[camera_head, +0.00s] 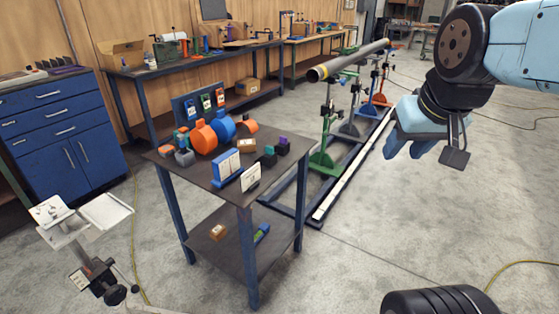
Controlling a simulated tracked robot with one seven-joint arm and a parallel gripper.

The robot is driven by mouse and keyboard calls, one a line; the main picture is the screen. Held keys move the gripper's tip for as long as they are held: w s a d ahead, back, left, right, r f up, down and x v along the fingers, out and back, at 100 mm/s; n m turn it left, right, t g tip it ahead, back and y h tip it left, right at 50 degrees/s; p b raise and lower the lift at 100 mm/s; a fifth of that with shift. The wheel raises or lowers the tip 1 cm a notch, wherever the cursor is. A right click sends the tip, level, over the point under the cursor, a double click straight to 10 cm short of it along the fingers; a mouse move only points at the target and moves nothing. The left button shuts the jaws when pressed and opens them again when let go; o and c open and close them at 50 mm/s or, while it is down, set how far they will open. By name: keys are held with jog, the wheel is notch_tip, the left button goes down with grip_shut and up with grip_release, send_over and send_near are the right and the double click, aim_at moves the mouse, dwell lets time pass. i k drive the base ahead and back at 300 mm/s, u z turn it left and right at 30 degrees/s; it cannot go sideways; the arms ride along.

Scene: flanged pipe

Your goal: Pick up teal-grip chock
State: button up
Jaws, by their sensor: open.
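A small dark block with a teal-green top (269,155), which looks like the teal-grip chock, sits near the right edge of the dark-topped work table (213,185). A similar dark block with a purple top (283,146) stands close beside it on the right. My gripper (407,150) hangs at the upper right, over the floor and well to the right of the table. Its light blue fingers are open, and I see nothing between them.
Orange and blue round pieces (203,137), a blue-and-white rack (227,166) and a white card (251,178) crowd the table. Behind it, a pipe (345,62) rests on stands above a floor frame. Floor between table and gripper is mostly clear.

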aim_at(269, 159)
jog(key=u, duration=0.2)
jog(key=i, duration=0.9)
jog(key=z, duration=0.1)
